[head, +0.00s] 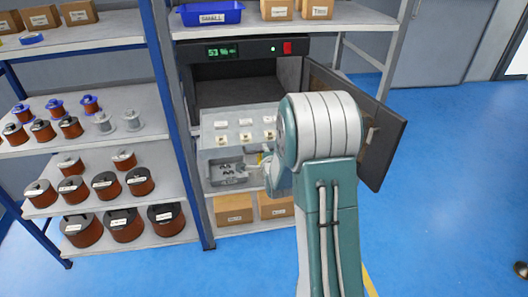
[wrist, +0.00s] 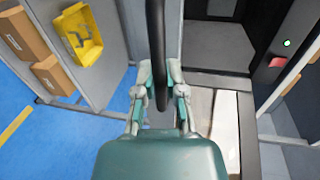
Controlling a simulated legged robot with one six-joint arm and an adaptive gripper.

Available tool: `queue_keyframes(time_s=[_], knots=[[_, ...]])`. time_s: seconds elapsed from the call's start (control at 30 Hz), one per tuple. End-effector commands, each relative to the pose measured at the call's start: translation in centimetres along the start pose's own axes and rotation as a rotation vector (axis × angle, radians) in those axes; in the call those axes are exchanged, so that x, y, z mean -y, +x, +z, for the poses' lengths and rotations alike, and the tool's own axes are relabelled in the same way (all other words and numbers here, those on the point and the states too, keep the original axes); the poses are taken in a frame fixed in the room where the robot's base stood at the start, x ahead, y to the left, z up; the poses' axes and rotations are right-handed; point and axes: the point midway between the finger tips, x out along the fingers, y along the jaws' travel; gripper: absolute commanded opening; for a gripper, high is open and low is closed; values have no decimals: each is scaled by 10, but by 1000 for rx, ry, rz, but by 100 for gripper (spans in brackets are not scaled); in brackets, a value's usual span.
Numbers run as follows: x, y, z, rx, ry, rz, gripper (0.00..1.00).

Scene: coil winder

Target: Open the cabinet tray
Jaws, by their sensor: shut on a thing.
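The dark cabinet (head: 235,88) stands on the shelf with its door (head: 385,140) swung open to the right. A pale grey tray (head: 208,142) with several small labelled items on top sits low at the cabinet's front; I cannot tell how far out it is. My gripper (wrist: 160,92) is shut on a dark upright handle bar (wrist: 155,35), with one finger on each side. In the head view my gripper (head: 268,165) is beside the tray's right front, mostly hidden by my arm. What the bar is fixed to is unclear.
A red switch (head: 287,48) and green display (head: 222,52) are above the opening. Shelves with wire spools (head: 105,183) stand left. Cardboard boxes (head: 233,208) lie below the tray. A yellow bin (wrist: 85,50) shows in the wrist view. Blue floor (head: 440,230) is free at right.

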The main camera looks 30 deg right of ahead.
Motion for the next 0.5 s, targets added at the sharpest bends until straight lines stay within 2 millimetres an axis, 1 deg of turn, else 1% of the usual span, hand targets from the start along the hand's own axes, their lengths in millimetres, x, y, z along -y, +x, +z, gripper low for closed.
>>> queue_keyframes(time_s=[0.03, 0.17, 0.2, 0.23, 0.27, 0.5], knots=[[-6, -1, -4, -8, 4, 16, 0], [-6, -1, -3, -9, 4, 16, 0], [-6, -1, -3, -9, 3, 17, 32], [-6, -1, -3, -9, 3, 16, 45], [-6, -1, -3, -8, 3, 16, 50], [-3, -2, 1, -6, -1, 7, 50]])
